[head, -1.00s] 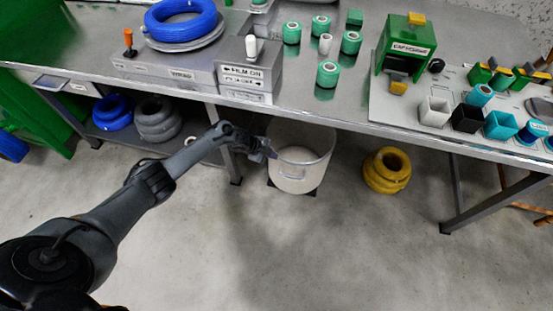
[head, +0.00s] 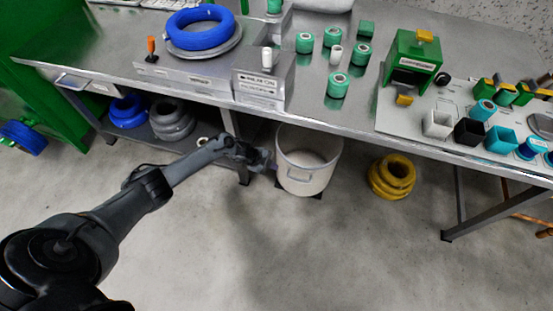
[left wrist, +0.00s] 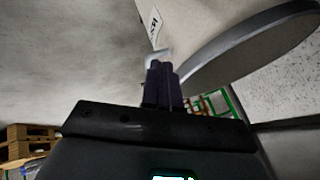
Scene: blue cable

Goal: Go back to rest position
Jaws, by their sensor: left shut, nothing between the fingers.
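My left gripper (head: 268,160) is in front of the workbench, below its front edge and close to the left side of a white bin. In the left wrist view its fingers (left wrist: 161,85) are together with nothing between them. The blue cable coil (head: 200,30) lies on a grey round platform of the machine on the bench, well away from the gripper. My right gripper is in neither view.
The white bin (head: 305,176) stands on the floor beside my left gripper. The workbench (head: 312,98) carries green spools, a green device (head: 411,60) and small coloured boxes. Yellow coils (head: 391,177) lie on the floor. The floor in front is free.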

